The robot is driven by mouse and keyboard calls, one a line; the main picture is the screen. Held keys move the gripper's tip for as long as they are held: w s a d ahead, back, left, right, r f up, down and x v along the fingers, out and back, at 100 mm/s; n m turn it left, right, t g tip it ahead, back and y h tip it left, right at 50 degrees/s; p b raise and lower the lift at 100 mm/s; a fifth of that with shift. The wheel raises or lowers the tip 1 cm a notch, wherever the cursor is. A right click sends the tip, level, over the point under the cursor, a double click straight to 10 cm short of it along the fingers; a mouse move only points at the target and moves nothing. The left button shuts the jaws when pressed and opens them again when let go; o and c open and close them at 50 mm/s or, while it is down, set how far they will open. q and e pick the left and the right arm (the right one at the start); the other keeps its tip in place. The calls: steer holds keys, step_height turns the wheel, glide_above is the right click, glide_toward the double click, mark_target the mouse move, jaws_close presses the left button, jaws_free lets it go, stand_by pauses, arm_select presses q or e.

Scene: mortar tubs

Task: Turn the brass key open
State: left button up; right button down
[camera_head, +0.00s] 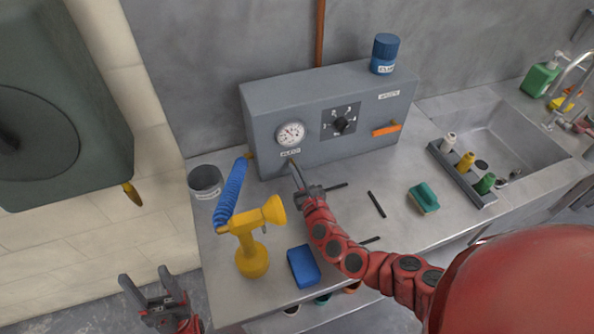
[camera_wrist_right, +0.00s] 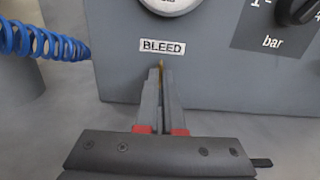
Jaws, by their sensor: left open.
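The brass key (camera_wrist_right: 161,64) is a small thin brass piece on the front of the grey control box (camera_head: 270,163), just under the BLEED label (camera_wrist_right: 163,46). In the head view it is mostly hidden by my right gripper (camera_head: 295,170). In the right wrist view, the fingers of my right gripper (camera_wrist_right: 161,78) are close together around the key, with only its brass top showing between their tips. My left gripper (camera_head: 146,275) is open and empty, low at the left, off the bench's left edge.
A round gauge (camera_head: 290,134) and a black dial (camera_head: 342,124) sit on the box front, with an orange lever (camera_head: 386,130) to their right. A yellow pump bottle (camera_head: 252,258), blue coiled hose (camera_head: 231,190) and blue block (camera_head: 303,266) stand left of my right arm.

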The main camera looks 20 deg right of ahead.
steer(key=shift+w+r, duration=0.1)
steer(key=shift+r, duration=0.2)
steer(key=c, duration=1.1)
jaws_free()
steer(key=shift+o, duration=0.5)
steer(key=shift+w+f, duration=0.15)
steer(key=shift+f, duration=0.1)
steer(key=shift+s+d+f, duration=0.1)
steer(key=shift+s, duration=0.55)
steer(key=s, duration=1.6)
steer(key=shift+s+d, duration=0.1)
steer(key=shift+d, duration=0.1)
